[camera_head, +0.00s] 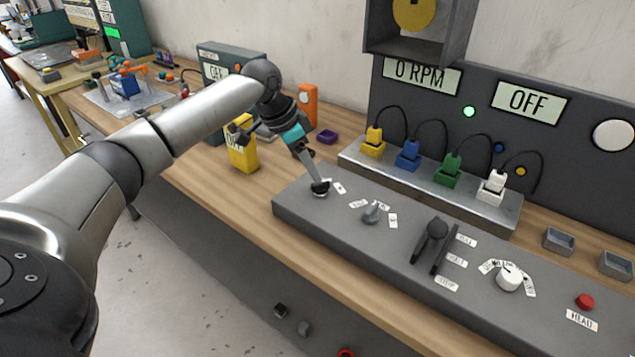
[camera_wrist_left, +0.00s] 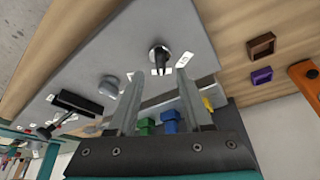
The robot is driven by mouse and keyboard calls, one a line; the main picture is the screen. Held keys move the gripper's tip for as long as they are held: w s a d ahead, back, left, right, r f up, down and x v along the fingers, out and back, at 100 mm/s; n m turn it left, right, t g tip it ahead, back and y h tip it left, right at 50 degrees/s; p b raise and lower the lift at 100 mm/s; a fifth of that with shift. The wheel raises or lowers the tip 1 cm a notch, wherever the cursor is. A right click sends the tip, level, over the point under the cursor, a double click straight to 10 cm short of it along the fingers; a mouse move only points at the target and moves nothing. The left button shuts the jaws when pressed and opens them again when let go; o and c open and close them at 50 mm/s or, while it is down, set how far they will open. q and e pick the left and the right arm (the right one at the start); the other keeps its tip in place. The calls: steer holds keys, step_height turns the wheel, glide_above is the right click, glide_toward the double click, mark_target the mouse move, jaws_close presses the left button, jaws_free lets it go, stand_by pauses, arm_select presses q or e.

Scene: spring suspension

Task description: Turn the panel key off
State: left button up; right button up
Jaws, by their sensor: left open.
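The panel key (camera_head: 320,188) is a dark key in a round metal-rimmed switch at the left end of the grey control panel (camera_head: 293,207). The key also shows in the left wrist view (camera_wrist_left: 160,57), with small white labels beside it. My left gripper (camera_head: 315,180) points down at the switch and partly covers it in the head view. In the left wrist view its two fingers (camera_wrist_left: 160,82) are apart, with nothing held between them. The key appears just beyond the fingertips. I cannot tell whether they touch it. My right gripper is not in view.
Right of the key stand a grey knob (camera_head: 371,212), a black lever (camera_head: 432,238), a white dial (camera_head: 508,278) and a red button (camera_head: 585,301). Coloured plugs sit on a raised strip (camera_head: 508,217) behind. Wall displays read "0 RPM" (camera_head: 421,74) and "OFF" (camera_head: 530,100). A yellow device (camera_head: 243,157) stands left.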

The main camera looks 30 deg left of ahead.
mark_target(321, 188)
arm_select(q)
steer(key=x, duration=0.5)
steer(key=shift+b, duration=0.4)
jaws_close()
